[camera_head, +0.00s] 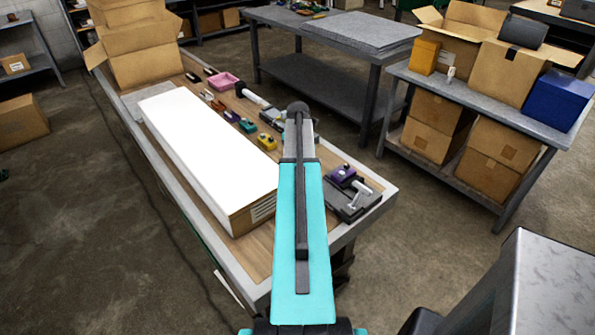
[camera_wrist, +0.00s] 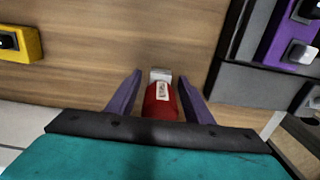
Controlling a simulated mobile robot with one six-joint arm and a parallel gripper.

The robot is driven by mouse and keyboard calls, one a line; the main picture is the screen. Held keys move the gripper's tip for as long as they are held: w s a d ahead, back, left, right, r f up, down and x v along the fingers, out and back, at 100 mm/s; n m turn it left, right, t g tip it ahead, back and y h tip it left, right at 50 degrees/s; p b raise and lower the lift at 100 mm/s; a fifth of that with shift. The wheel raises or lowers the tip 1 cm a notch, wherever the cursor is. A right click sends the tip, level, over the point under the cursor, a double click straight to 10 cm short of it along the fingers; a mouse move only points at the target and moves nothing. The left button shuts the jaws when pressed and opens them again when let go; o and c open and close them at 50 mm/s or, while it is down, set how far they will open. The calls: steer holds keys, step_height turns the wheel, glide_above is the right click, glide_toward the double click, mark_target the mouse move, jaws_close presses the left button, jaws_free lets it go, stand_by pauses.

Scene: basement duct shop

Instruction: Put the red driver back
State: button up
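A red object with a white label and a pale metal end (camera_wrist: 161,100), seemingly the red driver, shows in the wrist view over the wooden bench top. My gripper (camera_wrist: 160,76) has its two purple fingers on either side of it. A narrow strip of wood shows between each finger and the red object, so the fingers look open around it. The object's near end is hidden behind the gripper body. In the head view my teal arm reaches over the bench and hides both the gripper and the red object.
The bench (camera_head: 262,262) holds a long white box (camera_head: 205,150) left of my arm. A yellow item (camera_head: 267,141), a pink tray (camera_head: 223,81) and several small tools lie beyond it. A dark grey holder (camera_head: 352,205) with a purple item (camera_head: 341,174) stands right of my arm.

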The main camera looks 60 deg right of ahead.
steer(key=shift+r, duration=0.25)
step_height(320, 180, up, 10)
steer(key=b, duration=0.3)
steer(key=shift+r, duration=0.9)
stand_by(0.6)
